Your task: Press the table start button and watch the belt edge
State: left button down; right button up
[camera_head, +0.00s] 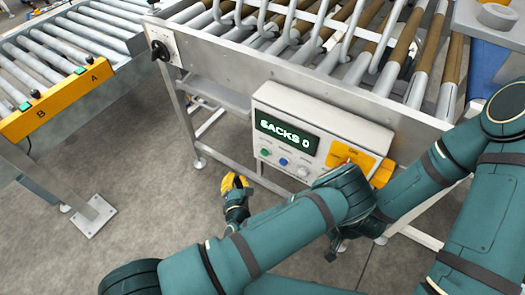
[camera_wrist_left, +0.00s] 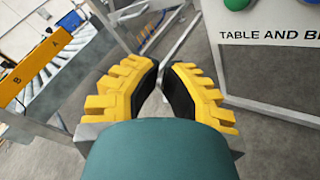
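The control box (camera_head: 322,122) hangs on the conveyor frame, with a display reading "SACKS 0". Its front has a green button (camera_head: 264,152), a blue button (camera_head: 283,161) and a pale knob (camera_head: 303,171); their labels are too small to read. My left gripper (camera_head: 234,183) is below and left of these buttons, apart from the box. In the left wrist view its yellow fingers (camera_wrist_left: 161,70) meet or nearly meet at the tips, with nothing between them. There the green button (camera_wrist_left: 237,3) and blue button (camera_wrist_left: 285,3) are cut by the top edge.
The roller table (camera_head: 345,45) with metal hoops runs behind the box. Another roller conveyor (camera_head: 60,45) with an orange A/B panel (camera_head: 55,105) stands left. The floor (camera_head: 140,150) between is open.

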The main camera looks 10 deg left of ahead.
aim_at(264, 153)
pick_arm(q)
jog(key=shift+w+d+m+h, duration=0.25)
jog(key=shift+d+m+h, duration=0.15)
jog(key=shift+d, duration=0.1)
jog(key=w+d+b, duration=0.1)
jog(key=w+d, duration=0.2)
jog(key=w, duration=0.5)
jog(key=shift+w+b, duration=0.15)
jog(key=shift+b, duration=0.15)
dwell(1.3)
jog(key=shift+w+d, duration=0.1)
jog(key=shift+w, duration=0.25)
